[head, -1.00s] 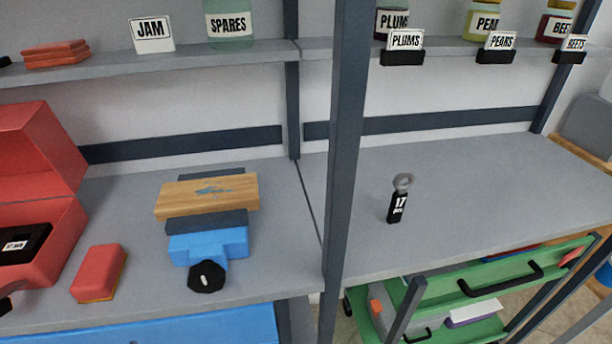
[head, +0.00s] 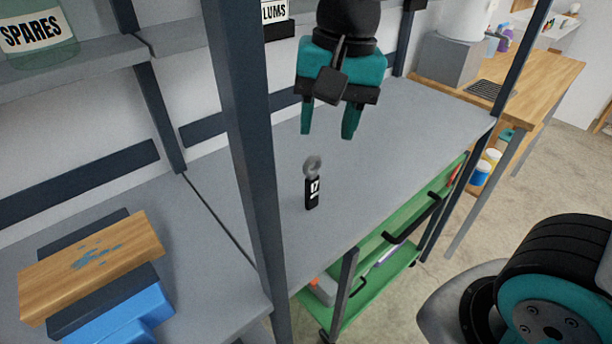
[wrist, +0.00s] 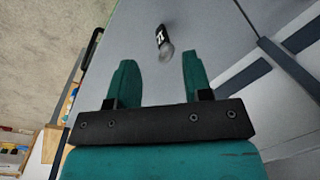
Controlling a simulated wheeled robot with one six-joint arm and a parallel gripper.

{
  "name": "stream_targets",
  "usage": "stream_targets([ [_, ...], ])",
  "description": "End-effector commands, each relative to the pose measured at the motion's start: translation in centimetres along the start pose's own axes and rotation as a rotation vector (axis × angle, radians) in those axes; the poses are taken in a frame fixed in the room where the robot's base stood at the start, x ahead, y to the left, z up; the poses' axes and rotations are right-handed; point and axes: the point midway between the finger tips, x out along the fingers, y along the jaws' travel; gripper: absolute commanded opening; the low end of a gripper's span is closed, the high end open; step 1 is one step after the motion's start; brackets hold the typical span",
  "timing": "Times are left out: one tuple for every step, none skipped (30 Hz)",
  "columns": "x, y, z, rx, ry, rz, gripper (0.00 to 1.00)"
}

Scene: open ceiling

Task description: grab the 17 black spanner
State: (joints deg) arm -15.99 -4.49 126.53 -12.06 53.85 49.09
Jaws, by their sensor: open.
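The black spanner (head: 312,190) marked 17 lies on the grey bench top, with its grey ring end toward the back. It also shows in the wrist view (wrist: 162,40), beyond the fingertips and between their lines, nearer the right finger. My gripper (head: 328,134) is open and empty, with its two teal fingers pointing down above the bench, behind and above the spanner in the head view. In the wrist view both fingers (wrist: 158,58) stand apart with nothing between them.
A dark upright post (head: 245,150) stands left of the spanner. A green trolley (head: 385,255) stands below the bench's front edge. The bench around the spanner is clear. A wooden counter (head: 540,80) stands at the right back.

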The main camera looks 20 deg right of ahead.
Motion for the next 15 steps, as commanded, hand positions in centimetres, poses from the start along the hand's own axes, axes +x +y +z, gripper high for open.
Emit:
stream_targets([
  [-0.6,-0.7,-1.6,0.155,0.011,0.029,0.46],
  [-0.9,-0.9,-2.5,0.250,0.019,0.045,0.46],
  [-1.2,-1.2,-3.5,0.370,0.031,0.062,0.46],
  [-1.4,-1.4,-4.1,0.453,0.040,0.073,0.46],
  [-1.6,-1.6,-4.7,0.528,0.048,0.083,0.46],
  [-1.9,-1.8,-5.4,0.614,0.058,0.092,0.46],
  [-2.0,-1.8,-5.8,0.671,0.065,0.099,0.46],
  [-2.1,-1.9,-6.2,0.718,0.070,0.103,0.46],
  [-2.2,-2.0,-6.6,0.768,0.077,0.108,0.46],
  [-2.1,-2.0,-6.8,0.797,0.080,0.111,0.46],
  [-2.0,-2.0,-6.9,0.819,0.082,0.113,0.46],
  [-1.7,-1.9,-7.0,0.837,0.084,0.116,0.46],
  [-1.4,-1.8,-7.1,0.846,0.084,0.118,0.46],
  [-0.9,-1.8,-7.1,0.850,0.085,0.119,0.46],
  [-0.1,-1.6,-7.1,0.852,0.084,0.121,0.46],
])
